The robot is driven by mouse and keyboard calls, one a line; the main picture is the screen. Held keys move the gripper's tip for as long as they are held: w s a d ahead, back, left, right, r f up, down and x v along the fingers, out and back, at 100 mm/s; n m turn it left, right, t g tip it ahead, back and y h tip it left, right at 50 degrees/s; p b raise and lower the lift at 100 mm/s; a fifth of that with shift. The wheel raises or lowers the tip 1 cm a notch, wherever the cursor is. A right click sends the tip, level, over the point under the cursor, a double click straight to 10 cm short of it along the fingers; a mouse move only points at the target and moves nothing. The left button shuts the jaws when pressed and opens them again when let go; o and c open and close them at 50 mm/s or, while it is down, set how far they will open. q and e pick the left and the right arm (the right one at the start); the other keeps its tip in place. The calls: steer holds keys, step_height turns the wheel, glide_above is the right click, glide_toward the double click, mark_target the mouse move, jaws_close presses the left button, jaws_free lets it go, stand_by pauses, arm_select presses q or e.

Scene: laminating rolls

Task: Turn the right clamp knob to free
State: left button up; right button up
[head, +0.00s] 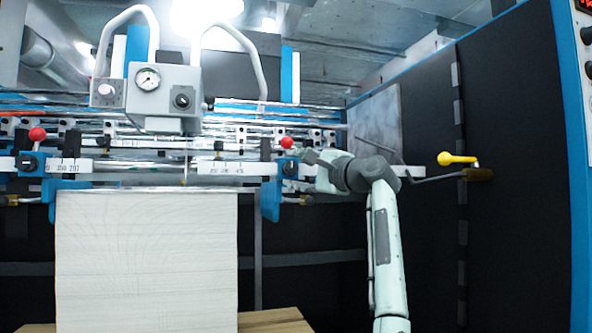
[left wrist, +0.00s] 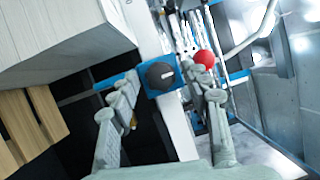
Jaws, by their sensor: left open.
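The right clamp knob is a round black knob on a blue bracket, in the left wrist view (left wrist: 160,75) and, small, in the head view (head: 290,168). My left gripper (head: 298,170) is at the right clamp in the head view. In the left wrist view the left gripper (left wrist: 171,92) is open, one finger to each side of the knob in the picture. The knob shows uncovered between the fingers, with nothing held. I cannot tell how far the fingertips are from it. My right gripper is in neither view.
A red ball handle (head: 287,142) stands just above the right clamp. A white rail (head: 235,168) runs left to the other clamp knob (head: 27,163). A yellow-handled crank (head: 457,159) sticks out from the dark side panel (head: 520,230).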

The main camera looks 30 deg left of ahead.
arm_select(q)
steer(key=v, duration=1.2)
steer(key=shift+f, duration=0.1)
